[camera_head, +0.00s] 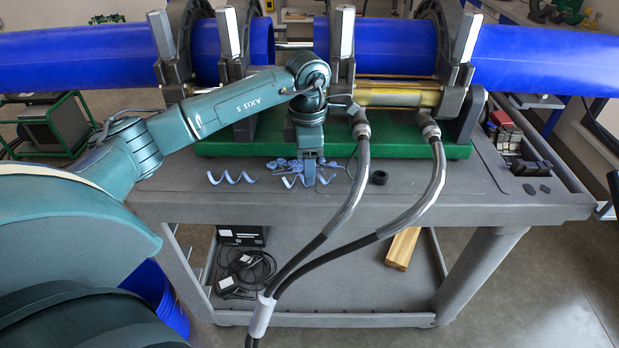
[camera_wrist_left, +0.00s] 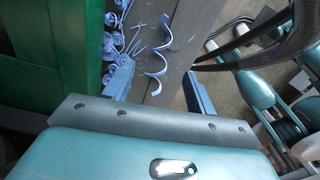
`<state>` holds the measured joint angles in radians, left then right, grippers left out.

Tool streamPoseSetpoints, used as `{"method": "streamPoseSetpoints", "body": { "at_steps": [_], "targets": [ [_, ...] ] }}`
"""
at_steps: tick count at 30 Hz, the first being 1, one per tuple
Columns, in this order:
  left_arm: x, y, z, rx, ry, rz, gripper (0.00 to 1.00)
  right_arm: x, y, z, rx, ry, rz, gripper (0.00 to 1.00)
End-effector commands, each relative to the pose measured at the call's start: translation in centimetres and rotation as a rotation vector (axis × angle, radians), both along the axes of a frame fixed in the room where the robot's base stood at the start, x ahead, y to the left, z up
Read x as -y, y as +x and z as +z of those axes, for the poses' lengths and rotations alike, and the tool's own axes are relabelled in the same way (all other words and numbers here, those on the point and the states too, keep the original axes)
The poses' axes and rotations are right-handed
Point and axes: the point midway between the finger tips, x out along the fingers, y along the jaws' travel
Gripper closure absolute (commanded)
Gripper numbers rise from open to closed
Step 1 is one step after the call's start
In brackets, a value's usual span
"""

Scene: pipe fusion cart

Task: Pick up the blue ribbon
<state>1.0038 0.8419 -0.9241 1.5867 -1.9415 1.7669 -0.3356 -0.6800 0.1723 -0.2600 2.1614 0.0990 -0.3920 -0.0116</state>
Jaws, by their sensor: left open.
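Two curled pale-blue ribbons lie on the grey cart top in the head view. One blue ribbon (camera_head: 231,178) lies to the left, clear of my arm. The other blue ribbon (camera_head: 290,181) is at my left gripper (camera_head: 307,180), which points down and partly hides it. In the left wrist view my left gripper (camera_wrist_left: 158,84) is open, and a curled blue ribbon (camera_wrist_left: 157,72) extends between and beyond its fingers. I cannot tell whether the fingers touch it. My right gripper is not in view.
A pile of blue shavings (camera_head: 283,164) lies just behind the ribbons, beside the green base (camera_head: 400,146). Two hoses (camera_head: 356,180) hang down over the cart front, close right of the gripper. Large blue pipes (camera_head: 90,55) sit in clamps behind.

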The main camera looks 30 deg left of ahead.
Motion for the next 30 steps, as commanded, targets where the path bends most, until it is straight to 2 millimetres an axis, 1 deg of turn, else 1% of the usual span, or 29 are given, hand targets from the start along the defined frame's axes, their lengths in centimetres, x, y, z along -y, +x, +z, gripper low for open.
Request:
{"method": "streamPoseSetpoints", "body": {
  "at_steps": [1, 3, 6, 9, 15, 30],
  "targets": [
    [-0.3, -0.1, -0.8, -0.005, 0.000, 0.003, 0.44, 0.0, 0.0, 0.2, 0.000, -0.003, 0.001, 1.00],
    [-0.4, -0.1, -1.9, -0.004, -0.001, 0.000, 0.44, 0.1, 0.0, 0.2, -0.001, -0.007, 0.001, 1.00],
    [-0.3, 0.0, -2.9, -0.002, 0.000, 0.000, 0.44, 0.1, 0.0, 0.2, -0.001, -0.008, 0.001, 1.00],
    [-0.3, 0.0, -3.4, 0.000, -0.001, 0.000, 0.44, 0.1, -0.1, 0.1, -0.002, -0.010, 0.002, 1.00],
    [-0.3, 0.0, -3.4, 0.001, -0.001, 0.000, 0.44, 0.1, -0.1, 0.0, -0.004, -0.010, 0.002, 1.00],
    [-0.3, 0.0, -3.3, 0.001, -0.001, 0.000, 0.85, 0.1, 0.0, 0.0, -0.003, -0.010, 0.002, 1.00]
  ]
}}
